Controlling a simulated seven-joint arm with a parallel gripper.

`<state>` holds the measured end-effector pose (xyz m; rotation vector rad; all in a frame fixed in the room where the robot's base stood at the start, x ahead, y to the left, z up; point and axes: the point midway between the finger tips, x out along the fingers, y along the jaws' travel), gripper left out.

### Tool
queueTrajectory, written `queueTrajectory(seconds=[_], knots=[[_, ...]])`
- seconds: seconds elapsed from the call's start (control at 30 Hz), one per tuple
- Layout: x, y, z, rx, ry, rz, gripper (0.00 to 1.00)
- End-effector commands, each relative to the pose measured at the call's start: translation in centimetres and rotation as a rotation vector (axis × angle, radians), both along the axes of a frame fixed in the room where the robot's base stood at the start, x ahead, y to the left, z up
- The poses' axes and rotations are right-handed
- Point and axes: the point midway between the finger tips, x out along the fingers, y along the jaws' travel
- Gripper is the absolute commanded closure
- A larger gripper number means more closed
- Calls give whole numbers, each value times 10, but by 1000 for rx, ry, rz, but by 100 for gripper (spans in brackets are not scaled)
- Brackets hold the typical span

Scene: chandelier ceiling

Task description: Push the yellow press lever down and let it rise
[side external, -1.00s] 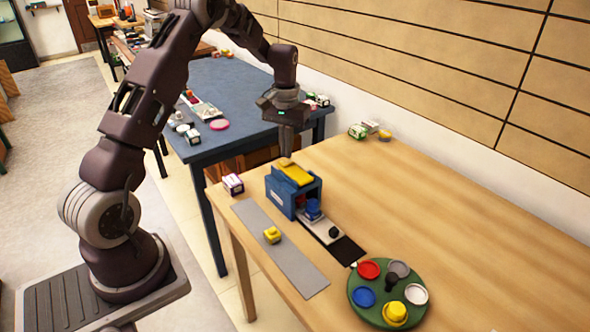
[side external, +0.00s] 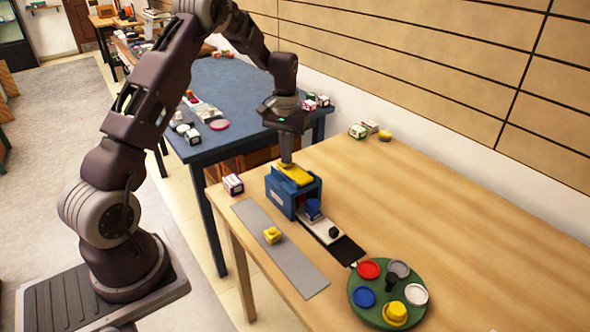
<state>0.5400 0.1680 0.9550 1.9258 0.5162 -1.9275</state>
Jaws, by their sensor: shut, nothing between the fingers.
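The yellow press lever (side external: 297,174) lies on top of the blue press (side external: 281,195) on the wooden table, close to flat. My gripper (side external: 286,161) is shut and empty and points down at the lever's far left end. Its fingertips appear to touch the lever there, though the exact contact is too small to tell.
A yellow block (side external: 272,235) sits on a grey strip (side external: 300,273) in front of the press. A green round tray (side external: 375,312) with coloured dishes stands near right. A small box (side external: 233,184) is left of the press.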

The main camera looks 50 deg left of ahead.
Motion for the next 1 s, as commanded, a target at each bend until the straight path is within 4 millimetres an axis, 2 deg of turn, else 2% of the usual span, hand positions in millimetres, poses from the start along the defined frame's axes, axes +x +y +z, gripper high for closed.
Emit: queueTrajectory(seconds=[1.0], knots=[[0,-3,-23,-1,0,-1,100]])
